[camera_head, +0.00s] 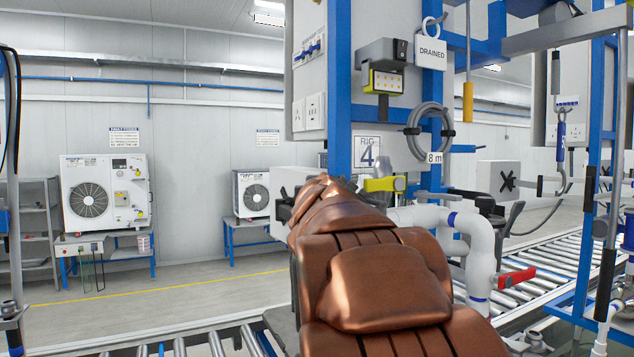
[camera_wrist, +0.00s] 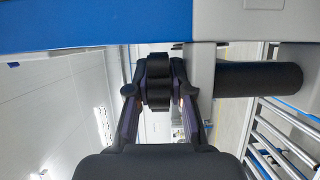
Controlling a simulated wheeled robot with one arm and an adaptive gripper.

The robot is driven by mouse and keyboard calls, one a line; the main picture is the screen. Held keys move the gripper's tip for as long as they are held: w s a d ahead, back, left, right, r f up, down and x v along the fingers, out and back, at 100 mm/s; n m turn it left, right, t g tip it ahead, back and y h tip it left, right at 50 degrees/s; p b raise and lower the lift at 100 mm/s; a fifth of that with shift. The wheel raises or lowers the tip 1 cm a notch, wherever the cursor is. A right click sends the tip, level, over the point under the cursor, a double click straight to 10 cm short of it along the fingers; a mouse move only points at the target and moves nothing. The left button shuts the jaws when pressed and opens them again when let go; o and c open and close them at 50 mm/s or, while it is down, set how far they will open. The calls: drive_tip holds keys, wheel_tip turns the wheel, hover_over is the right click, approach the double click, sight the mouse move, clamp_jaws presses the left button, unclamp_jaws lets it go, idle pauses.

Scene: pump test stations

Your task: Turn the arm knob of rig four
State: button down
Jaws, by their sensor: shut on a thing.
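In the wrist view, my gripper (camera_wrist: 159,98) has its two fingers closed on either side of a black ridged knob (camera_wrist: 158,69), touching it. The knob sits just below a blue frame beam (camera_wrist: 90,25). My copper-coloured arm reaches toward the left side of that post and hides most of the gripper and the knob there. The knob's turned angle cannot be told.
A yellow-handled valve (camera_head: 384,184) and white pipes (camera_head: 450,222) with a red lever (camera_head: 516,278) stand close to the right of my arm. A "DRAINED" tag (camera_head: 430,53) and a coiled hose (camera_head: 428,130) hang above. A roller conveyor (camera_head: 540,262) runs behind.

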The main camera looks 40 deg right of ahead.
idle(0.4)
drive_tip(key=c, duration=1)
unclamp_jaws()
drive_tip(key=shift+c, duration=0.2)
drive_tip(key=shift+r, duration=0.1)
